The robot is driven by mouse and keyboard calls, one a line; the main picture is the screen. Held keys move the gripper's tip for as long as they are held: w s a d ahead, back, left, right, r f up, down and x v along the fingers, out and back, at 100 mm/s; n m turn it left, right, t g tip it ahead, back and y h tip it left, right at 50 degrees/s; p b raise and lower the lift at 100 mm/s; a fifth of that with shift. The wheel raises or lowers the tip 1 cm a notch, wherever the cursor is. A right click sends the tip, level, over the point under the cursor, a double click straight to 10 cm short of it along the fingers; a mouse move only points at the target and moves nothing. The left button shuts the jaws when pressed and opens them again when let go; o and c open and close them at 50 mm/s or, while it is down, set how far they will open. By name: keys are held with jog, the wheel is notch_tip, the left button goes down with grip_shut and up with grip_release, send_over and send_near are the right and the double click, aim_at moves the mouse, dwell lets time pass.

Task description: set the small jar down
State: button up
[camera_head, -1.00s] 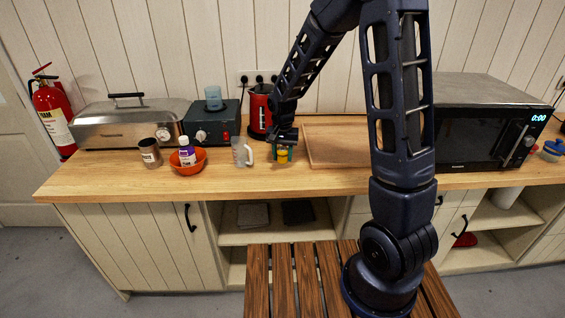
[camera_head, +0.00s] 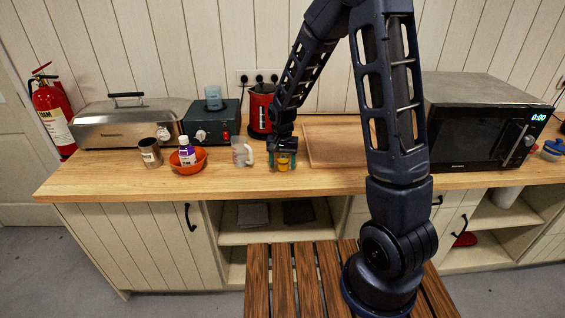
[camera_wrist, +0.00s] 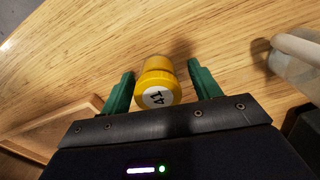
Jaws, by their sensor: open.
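The small jar (camera_wrist: 157,80) is yellow with a round white label reading 14 or 41. In the wrist view it sits between the two green fingers of my gripper (camera_wrist: 160,90), with a visible gap on each side. In the head view the jar (camera_head: 283,162) is at the counter surface, below my gripper (camera_head: 283,160). My gripper is open around the jar. The jar appears to rest on the wooden counter (camera_head: 330,182); its base is partly hidden by the fingers in the head view.
A frosted mug (camera_head: 241,152) stands close to the left of the jar. A wooden board (camera_head: 325,145) lies to the right. An orange bowl (camera_head: 188,166) with a bottle and a metal cup (camera_head: 150,153) are further left. The counter in front of the jar is clear.

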aim_at(282, 157)
notch_tip(282, 157, up, 12)
jog(key=s+d+r+t, duration=0.1)
jog(key=s+d+r, duration=0.3)
jog(key=d+r, duration=0.25)
jog(key=s+d+r+t, duration=0.1)
jog(key=s+d+r, duration=0.35)
jog(key=d, duration=0.25)
jog(key=s+d+r+n+t, duration=0.1)
jog(key=s+d+r, duration=0.1)
jog(key=s+d, duration=0.3)
jog(key=s+d+r+n+t, duration=0.1)
jog(key=s+d+r, duration=0.1)
jog(key=s+d, duration=0.3)
jog(key=s, duration=0.3)
jog(key=shift+s+r+t, duration=0.2)
jog(key=shift+r+t, duration=0.1)
jog(key=shift+r, duration=0.1)
